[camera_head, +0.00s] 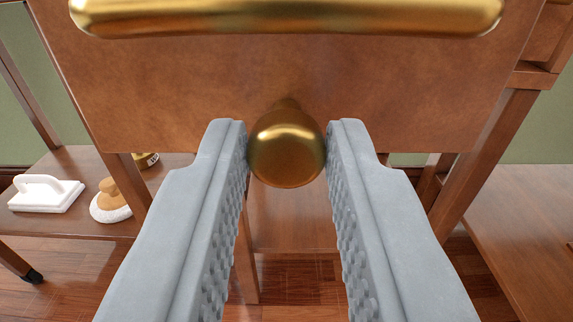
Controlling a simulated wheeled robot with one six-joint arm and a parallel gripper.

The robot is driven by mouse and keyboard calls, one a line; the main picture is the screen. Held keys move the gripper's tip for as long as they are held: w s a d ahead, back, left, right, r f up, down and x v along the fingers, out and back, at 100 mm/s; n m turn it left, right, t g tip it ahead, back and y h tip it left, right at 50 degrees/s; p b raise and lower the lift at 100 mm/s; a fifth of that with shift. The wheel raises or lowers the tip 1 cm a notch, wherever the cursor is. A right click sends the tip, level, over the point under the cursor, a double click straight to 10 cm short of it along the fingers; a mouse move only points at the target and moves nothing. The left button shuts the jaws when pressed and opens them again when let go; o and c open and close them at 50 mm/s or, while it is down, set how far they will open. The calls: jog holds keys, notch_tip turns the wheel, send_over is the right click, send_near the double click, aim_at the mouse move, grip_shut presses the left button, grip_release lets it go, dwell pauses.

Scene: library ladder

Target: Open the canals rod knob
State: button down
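A round brass knob (287,148) sticks out from the lower middle of a brown wooden panel (400,95). My gripper (287,150) has its two grey ridged fingers on either side of the knob. The fingertips lie very close to the knob's left and right sides; I cannot tell whether they touch it or press on it. A horizontal brass bar (290,17) runs across the panel above the knob. No label for the rod is visible.
At left, a low wooden shelf (75,220) holds a white block with a handle (45,193), a round white-edged brush with a wooden grip (110,203), and a partly hidden brass-coloured tin (146,160). Another wooden surface (525,215) is at right. Slanted wooden legs flank the panel.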

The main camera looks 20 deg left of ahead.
jog(key=v, duration=0.6)
jog(key=c, duration=1.2)
grip_release()
jog(key=shift+w, duration=0.1)
